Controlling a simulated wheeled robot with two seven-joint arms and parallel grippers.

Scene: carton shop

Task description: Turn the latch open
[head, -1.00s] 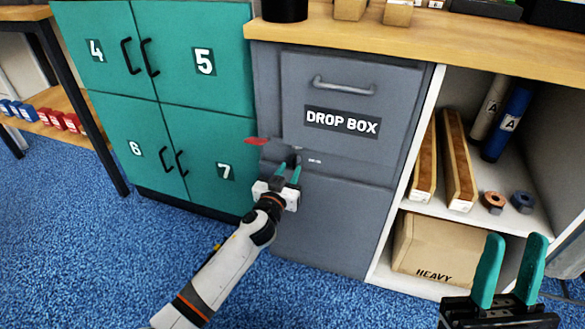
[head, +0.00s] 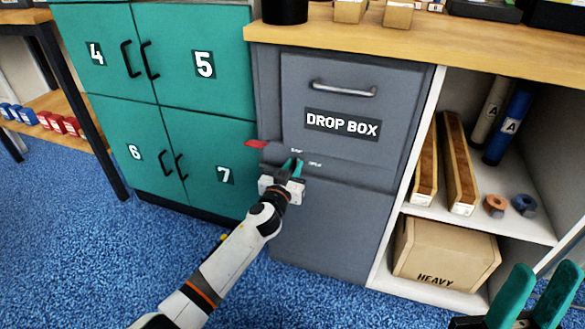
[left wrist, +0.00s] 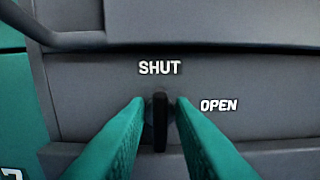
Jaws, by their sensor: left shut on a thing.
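The latch (left wrist: 160,120) is a small dark upright bar on the grey drop box cabinet (head: 330,235). It stands vertical, under the word SHUT (left wrist: 160,67); the word OPEN (left wrist: 219,105) is to its right. My left gripper (head: 293,164) is shut on the latch, with a teal finger on each side of it in the left wrist view (left wrist: 160,125). In the head view the fingers hide most of the latch. My right gripper (head: 533,298) is open and empty at the lower right, partly cut off by the picture edge.
The drop box drawer (head: 300,90) with its bar handle is above the latch. A red piece (head: 255,144) sticks out at the cabinet's left edge. Teal lockers (head: 205,125) stand on the left, and open shelves with a heavy carton (head: 440,255) on the right.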

